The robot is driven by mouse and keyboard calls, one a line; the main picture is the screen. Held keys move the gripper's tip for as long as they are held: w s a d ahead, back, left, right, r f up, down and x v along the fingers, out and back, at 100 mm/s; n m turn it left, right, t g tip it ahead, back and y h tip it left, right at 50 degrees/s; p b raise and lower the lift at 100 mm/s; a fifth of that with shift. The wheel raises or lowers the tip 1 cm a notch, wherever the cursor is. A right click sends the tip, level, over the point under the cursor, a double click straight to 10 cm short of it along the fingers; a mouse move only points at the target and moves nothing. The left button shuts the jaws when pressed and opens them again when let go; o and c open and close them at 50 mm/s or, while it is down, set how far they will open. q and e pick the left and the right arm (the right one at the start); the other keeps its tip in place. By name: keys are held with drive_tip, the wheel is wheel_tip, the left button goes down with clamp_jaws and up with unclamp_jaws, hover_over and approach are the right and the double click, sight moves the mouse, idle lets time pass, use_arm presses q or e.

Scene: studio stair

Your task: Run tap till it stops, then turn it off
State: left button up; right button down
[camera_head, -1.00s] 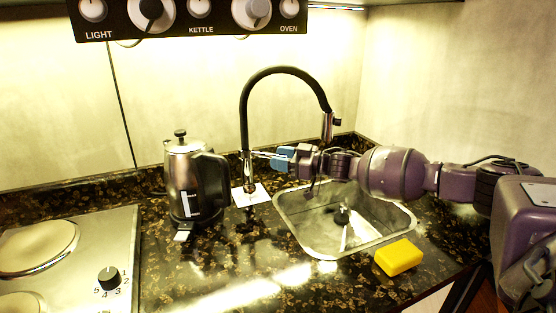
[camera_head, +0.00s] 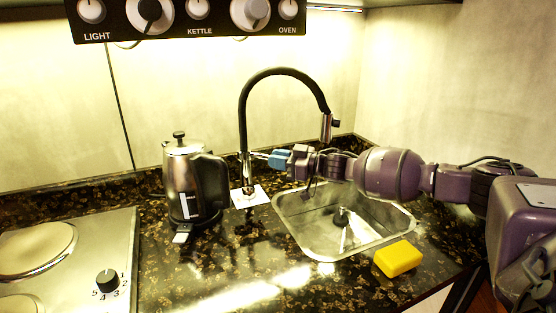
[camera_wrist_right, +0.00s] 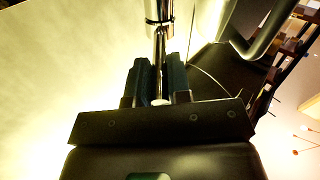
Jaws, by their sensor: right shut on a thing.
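The tap (camera_head: 243,120) has a tall black arched neck with a silver spout head (camera_head: 327,127) hanging over the sink. Its silver base stands left of the steel sink (camera_head: 388,233). My right gripper (camera_head: 268,158) reaches in from the right and is shut on the thin tap lever at the base. In the right wrist view the lever (camera_wrist_right: 160,50) runs between the two dark fingers of my right gripper (camera_wrist_right: 159,80), up to the silver tap body (camera_wrist_right: 158,12). No water stream shows under the spout. My left gripper is not in view.
A steel kettle (camera_head: 184,185) stands left of the tap. A yellow sponge (camera_head: 398,258) lies at the sink's front right edge. A hob (camera_head: 70,265) is at the left. A white card (camera_head: 258,196) lies by the tap base. A control panel (camera_head: 190,18) hangs above.

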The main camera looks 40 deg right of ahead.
drive_tip(key=shift+s+a+r+p, duration=0.2)
drive_tip(key=shift+p, duration=0.4)
use_arm(q)
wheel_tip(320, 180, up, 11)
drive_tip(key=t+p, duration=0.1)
drive_tip(key=p, duration=0.9)
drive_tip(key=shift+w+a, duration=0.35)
use_arm(e)
drive_tip(key=shift+s+a+f+m+t+h, duration=0.1)
drive_tip(key=shift+s+a+m+t+h, duration=0.3)
drive_tip(key=shift+a+m+h, duration=0.75)
drive_tip(key=shift+s+a+f+m+t+h, duration=0.1)
drive_tip(key=shift+a+m+t+h, duration=0.45)
drive_tip(key=shift+h, duration=1.1)
drive_tip(key=shift+s+a+f+m+t+h, duration=0.1)
drive_tip(key=shift+s+a+m+t+h, duration=0.3)
drive_tip(key=shift+m+h, duration=0.95)
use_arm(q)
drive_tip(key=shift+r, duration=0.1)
use_arm(e)
drive_tip(key=shift+w+a+h, duration=0.15)
drive_tip(key=shift+a+h, duration=0.05)
drive_tip(key=shift+h, duration=0.05)
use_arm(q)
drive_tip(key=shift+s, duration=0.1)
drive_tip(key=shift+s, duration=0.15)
use_arm(e)
drive_tip(key=c, duration=1.1)
unclamp_jaws()
drive_tip(key=shift+r, duration=0.1)
